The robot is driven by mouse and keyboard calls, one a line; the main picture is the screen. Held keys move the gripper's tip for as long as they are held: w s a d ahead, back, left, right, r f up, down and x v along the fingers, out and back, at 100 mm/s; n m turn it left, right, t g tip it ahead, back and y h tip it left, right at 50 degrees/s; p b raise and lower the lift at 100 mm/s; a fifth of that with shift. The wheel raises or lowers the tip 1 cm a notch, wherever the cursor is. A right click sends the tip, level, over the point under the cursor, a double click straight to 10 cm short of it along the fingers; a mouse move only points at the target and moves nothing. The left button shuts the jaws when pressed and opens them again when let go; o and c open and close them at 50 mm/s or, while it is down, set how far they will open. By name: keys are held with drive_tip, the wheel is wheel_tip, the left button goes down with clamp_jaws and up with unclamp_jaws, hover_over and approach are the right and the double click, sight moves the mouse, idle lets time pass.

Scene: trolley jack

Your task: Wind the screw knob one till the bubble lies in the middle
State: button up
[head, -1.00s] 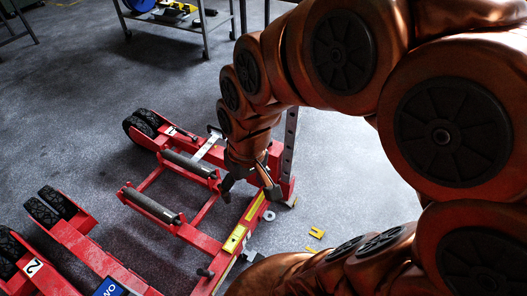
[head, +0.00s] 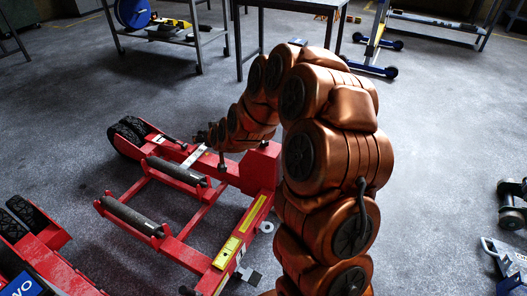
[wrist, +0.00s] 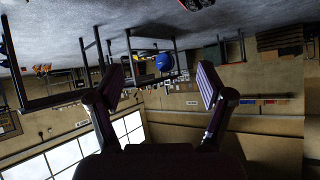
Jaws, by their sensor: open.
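The red trolley jack (head: 205,205) stands on the floor at the left of the head view. A yellow strip (head: 228,252) lies along its right beam; I cannot make out a bubble there. A small dark knob (head: 187,290) shows at the lower edge, beside that beam; I cannot tell its number. My gripper (head: 203,135) is above the far part of the jack, apart from the knob, small and partly hidden by my wrist. In the wrist view my gripper (wrist: 161,78) is open, with nothing between its fingers; that view is upside down and shows the room.
A second red frame (head: 60,262) with black wheels and a blue sign (head: 24,284) stands at lower left. A metal table (head: 180,35) stands behind. A blue-wheeled stand (head: 375,45) is at the back.

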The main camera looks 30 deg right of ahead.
drive_tip(key=w+d+f+m+t+h+b, duration=0.1)
drive_tip(key=w+d+f+h+b, duration=0.15)
drive_tip(key=d+f, duration=0.3)
drive_tip(key=m+t+h+b, duration=0.35)
drive_tip(key=h+b, duration=0.45)
drive_tip(key=b, duration=0.3)
approach(263, 145)
drive_tip(key=shift+g, duration=0.45)
drive_tip(key=x, duration=0.5)
drive_tip(key=shift+a+r, duration=0.1)
drive_tip(key=shift+r, duration=0.15)
drive_tip(key=shift+b+x, duration=1.4)
drive_tip(key=shift+x, duration=2.45)
drive_tip(key=c, duration=1.2)
drive_tip(key=shift+o, duration=0.2)
drive_tip(key=shift+m, duration=0.25)
